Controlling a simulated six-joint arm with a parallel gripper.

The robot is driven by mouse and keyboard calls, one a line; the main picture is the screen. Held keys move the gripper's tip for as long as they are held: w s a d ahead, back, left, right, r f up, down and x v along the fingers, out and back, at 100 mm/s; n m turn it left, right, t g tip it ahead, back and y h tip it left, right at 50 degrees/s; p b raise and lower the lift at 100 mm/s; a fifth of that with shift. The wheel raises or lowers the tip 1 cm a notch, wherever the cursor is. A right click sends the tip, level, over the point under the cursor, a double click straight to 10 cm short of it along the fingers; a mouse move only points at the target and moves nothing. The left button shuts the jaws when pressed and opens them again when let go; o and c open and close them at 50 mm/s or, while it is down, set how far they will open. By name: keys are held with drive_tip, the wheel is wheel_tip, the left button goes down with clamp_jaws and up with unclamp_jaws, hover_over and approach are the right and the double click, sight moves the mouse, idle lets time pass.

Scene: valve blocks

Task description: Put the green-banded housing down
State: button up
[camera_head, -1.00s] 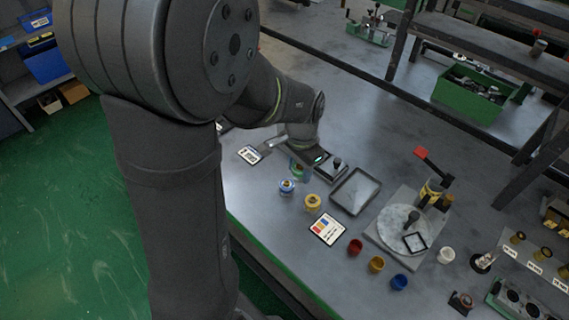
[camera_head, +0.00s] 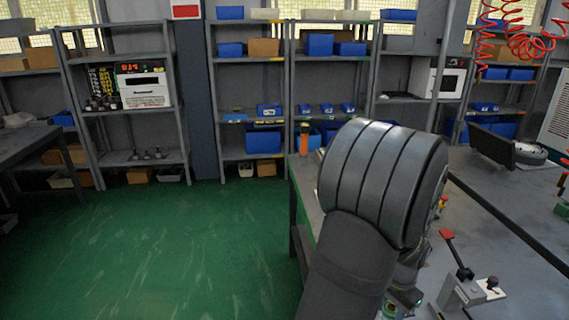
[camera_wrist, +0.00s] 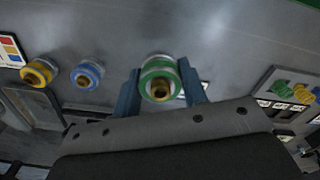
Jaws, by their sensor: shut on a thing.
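The green-banded housing (camera_wrist: 160,68), a round part with a green band, white rings and a brass-coloured bore, is in the wrist view. My gripper (camera_wrist: 160,85) is shut on it, with one blue finger on each side. The housing is over the grey bench top (camera_wrist: 210,45), but I cannot tell whether its base touches it. In the head view, my arm covers most of the bench, and only a little of the gripper end shows at the bottom edge.
In the wrist view, a blue-banded housing (camera_wrist: 88,74) and a yellow-banded housing (camera_wrist: 38,72) stand to the left, beside a coloured card (camera_wrist: 10,50) and a dark tray (camera_wrist: 38,108). Green and yellow parts (camera_wrist: 292,90) lie right. A red-handled lever (camera_head: 456,254) stands right of my arm.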

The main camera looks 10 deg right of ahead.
drive_tip(key=w+a+n, duration=0.1)
drive_tip(key=w+a, duration=0.1)
drive_tip(key=w+a+f+n, duration=0.1)
drive_tip(key=w+a, duration=0.1)
drive_tip(key=w, duration=0.1)
drive_tip(key=w+a+f+n, duration=0.1)
drive_tip(key=w+a, duration=0.1)
drive_tip(key=a, duration=0.1)
drive_tip(key=shift+w+f, duration=0.25)
drive_tip(key=w+a+f+n, duration=0.2)
drive_tip(key=w+a+n, duration=0.1)
drive_tip(key=a, duration=0.5)
drive_tip(key=w+a+f+n, duration=0.3)
drive_tip(key=w+a, duration=0.1)
drive_tip(key=a, duration=0.5)
drive_tip(key=w+a+f+n, duration=0.2)
drive_tip(key=w+a+n, duration=0.1)
drive_tip(key=a, duration=0.6)
drive_tip(key=shift+w+f+n, duration=0.2)
drive_tip(key=shift+w+n, duration=0.1)
drive_tip(key=shift+n, duration=0.2)
